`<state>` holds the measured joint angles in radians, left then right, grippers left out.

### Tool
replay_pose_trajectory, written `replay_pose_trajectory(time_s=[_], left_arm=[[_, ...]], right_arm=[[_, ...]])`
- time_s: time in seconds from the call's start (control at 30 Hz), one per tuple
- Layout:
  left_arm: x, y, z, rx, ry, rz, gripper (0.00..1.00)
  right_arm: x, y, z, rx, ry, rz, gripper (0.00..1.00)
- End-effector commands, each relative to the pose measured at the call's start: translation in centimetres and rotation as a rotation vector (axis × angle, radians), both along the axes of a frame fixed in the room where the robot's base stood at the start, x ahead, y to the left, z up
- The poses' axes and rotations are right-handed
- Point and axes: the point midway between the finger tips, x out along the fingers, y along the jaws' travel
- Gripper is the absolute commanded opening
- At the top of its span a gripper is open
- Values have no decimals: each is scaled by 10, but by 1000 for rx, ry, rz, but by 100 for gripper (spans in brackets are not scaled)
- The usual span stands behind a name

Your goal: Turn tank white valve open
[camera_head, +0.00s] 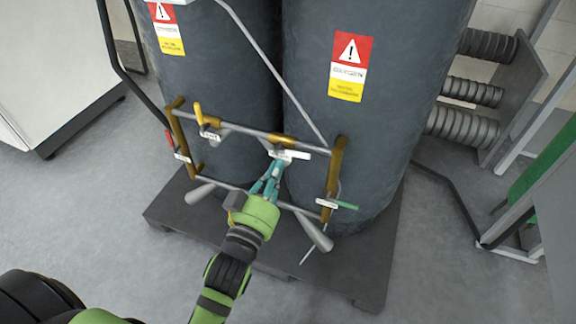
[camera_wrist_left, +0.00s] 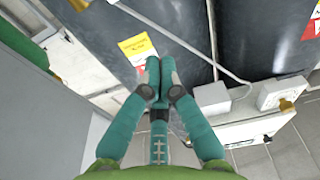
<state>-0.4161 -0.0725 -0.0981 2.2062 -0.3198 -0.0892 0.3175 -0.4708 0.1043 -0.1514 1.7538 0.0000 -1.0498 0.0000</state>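The white valve (camera_head: 292,155) is on the upper pipe of the frame in front of two dark grey tanks (camera_head: 225,70). My left gripper (camera_head: 276,168) is just below and beside it in the head view, fingers pointing up at it. In the left wrist view the teal fingers (camera_wrist_left: 160,72) meet at their tips, with nothing visible between them. White blocks (camera_wrist_left: 212,97) lie to the right of the fingers there, apart from the tips. Whether the fingers touch the valve is hidden in the head view. My right gripper is out of view.
Yellow (camera_head: 199,113), red (camera_head: 169,139) and green (camera_head: 345,205) valve handles sit around the pipe frame. The tanks stand on a dark pallet (camera_head: 365,270). Ribbed grey hoses (camera_head: 470,90) are at the right. The floor in front is clear.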

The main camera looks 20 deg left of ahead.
Motion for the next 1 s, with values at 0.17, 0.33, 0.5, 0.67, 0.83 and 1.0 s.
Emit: replay_pose_trajectory(time_s=[0.17,0.33,0.5,0.67,0.83,1.0], left_arm=[[17,-1,5,-9,-7,-2,0],[48,-1,10,-7,-7,-2,0],[83,-2,14,-5,-6,-2,0],[97,-3,0,-8,3,0,0],[92,-5,-17,-6,0,-1,0],[90,-6,-24,-7,-1,-1,0]], right_arm=[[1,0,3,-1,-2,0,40],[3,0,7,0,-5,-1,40],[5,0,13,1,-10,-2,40],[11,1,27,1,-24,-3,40],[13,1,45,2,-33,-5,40],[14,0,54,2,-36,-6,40]])
